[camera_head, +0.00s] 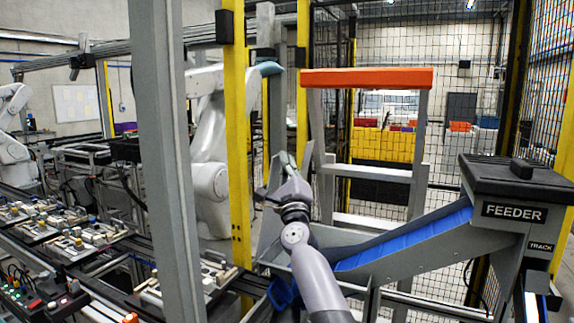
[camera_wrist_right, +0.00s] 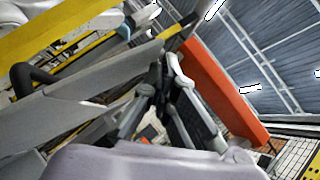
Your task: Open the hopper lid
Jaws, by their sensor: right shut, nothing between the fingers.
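The hopper (camera_head: 508,238) marked FEEDER stands at the right of the head view. Its dark lid (camera_head: 560,184) lies shut on top, with a small black handle (camera_head: 521,168) on it. A blue-lined chute (camera_head: 405,240) slopes from the hopper down to the left. My right gripper (camera_head: 284,160) is raised near the middle of the head view, well left of the lid. Its fingers also show in the right wrist view (camera_wrist_right: 167,68), shut and empty. The hopper lid cannot be made out in the wrist view. My left gripper is not in view.
An orange-topped grey frame (camera_head: 366,78) stands behind my right arm and shows in the wrist view (camera_wrist_right: 215,92). A yellow post (camera_head: 237,130) and a grey post (camera_head: 166,150) stand to the left. Pallets with parts (camera_head: 75,245) line the left side.

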